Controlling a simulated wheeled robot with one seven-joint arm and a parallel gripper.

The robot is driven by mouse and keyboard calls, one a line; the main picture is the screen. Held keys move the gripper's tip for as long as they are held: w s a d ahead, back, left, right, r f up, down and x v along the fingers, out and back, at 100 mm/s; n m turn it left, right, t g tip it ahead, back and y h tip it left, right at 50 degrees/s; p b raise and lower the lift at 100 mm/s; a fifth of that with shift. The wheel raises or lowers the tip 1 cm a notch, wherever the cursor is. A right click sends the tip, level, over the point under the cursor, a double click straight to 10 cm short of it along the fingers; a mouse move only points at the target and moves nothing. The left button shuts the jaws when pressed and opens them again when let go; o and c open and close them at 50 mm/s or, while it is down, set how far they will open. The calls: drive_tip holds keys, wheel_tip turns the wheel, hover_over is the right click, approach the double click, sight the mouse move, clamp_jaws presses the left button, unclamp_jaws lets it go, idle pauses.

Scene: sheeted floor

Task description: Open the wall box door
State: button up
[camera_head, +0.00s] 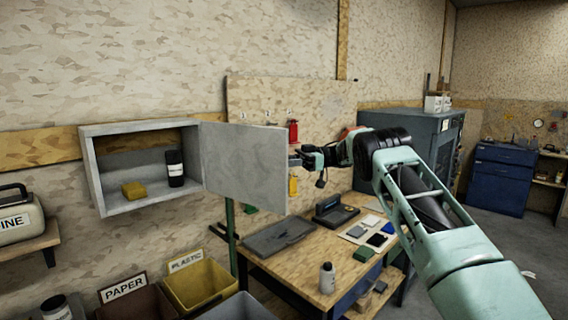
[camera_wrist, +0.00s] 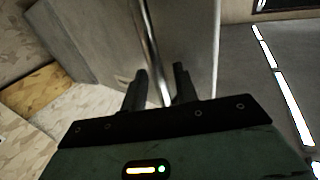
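The grey wall box (camera_head: 93,167) hangs on the wall at the left in the head view. Its door (camera_head: 243,165) is hinged on the box's right side and stands wide open, so the inside shows. My gripper (camera_head: 300,158) is at the door's free right edge. In the wrist view, a metal bar handle (camera_wrist: 150,45) on the door (camera_wrist: 190,40) runs between the two fingers of my gripper (camera_wrist: 160,80). The fingers stand apart, with a gap beside the bar on the right. Contact on the left is unclear.
A yellow block (camera_head: 134,190) and a dark bottle (camera_head: 175,168) are inside the box. A wooden workbench (camera_head: 300,268) with several items stands below the door. Bins, including a yellow one (camera_head: 200,285), stand under the box. A red bottle (camera_head: 293,131) is behind the door.

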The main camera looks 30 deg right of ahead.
drive_tip(key=b+v, duration=0.2)
drive_tip(key=v, duration=0.5)
drive_tip(key=shift+d, duration=0.2)
idle(0.4)
